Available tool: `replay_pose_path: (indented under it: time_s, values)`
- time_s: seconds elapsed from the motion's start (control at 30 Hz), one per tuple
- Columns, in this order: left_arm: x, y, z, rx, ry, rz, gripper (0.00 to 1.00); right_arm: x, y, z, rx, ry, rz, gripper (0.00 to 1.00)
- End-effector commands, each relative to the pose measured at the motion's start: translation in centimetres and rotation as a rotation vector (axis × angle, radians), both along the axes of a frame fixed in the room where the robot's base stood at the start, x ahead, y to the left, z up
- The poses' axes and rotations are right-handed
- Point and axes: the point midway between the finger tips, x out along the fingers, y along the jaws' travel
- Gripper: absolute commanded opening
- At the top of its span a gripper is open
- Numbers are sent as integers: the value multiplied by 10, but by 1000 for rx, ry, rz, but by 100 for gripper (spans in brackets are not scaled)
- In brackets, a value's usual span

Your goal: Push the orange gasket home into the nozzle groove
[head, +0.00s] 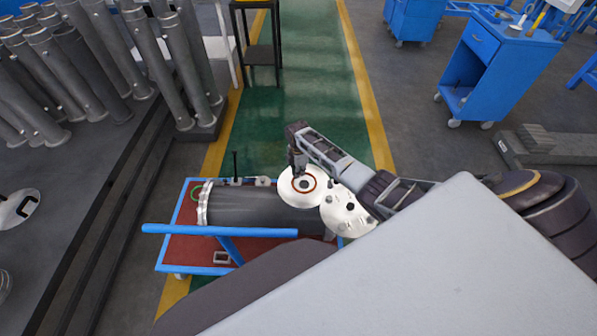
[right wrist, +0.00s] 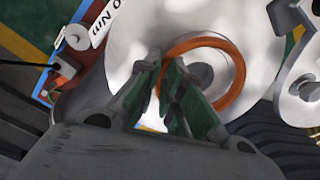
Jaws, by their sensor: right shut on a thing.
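The orange gasket (head: 315,184) is a thin ring at the face of the pale round nozzle flange (head: 287,190). In the right wrist view the gasket (right wrist: 240,70) surrounds the nozzle's grey central opening (right wrist: 201,75), on the pale flange face (right wrist: 130,30). My right gripper (head: 298,170) reaches in from the right above the flange. In the right wrist view its green-faced fingers (right wrist: 165,75) are shut on the gasket's left edge. Whether the gasket sits in the groove or just above it cannot be told. My left gripper is not in view.
The grey shell (head: 255,208) lies on a blue-framed cart with a red top (head: 185,250). A pale plate with holes (head: 345,212) is right of the nozzle. A blue bar (head: 220,232) crosses in front.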

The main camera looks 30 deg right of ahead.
Motion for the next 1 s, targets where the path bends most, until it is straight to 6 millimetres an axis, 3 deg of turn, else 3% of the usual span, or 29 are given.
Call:
replay_pose_path:
  time_s: [0.7, 0.73, 0.9, 1.0]
  values:
    - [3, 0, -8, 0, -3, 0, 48, 1, 0, -10, 0, -1, 0, 0]
    - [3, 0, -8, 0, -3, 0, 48, 1, 0, -10, 0, -1, 0, 13]
    - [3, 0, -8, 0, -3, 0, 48, 0, 0, -10, 0, -1, 0, 34]
    - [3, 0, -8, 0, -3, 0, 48, 0, 0, -10, 0, -1, 0, 34]
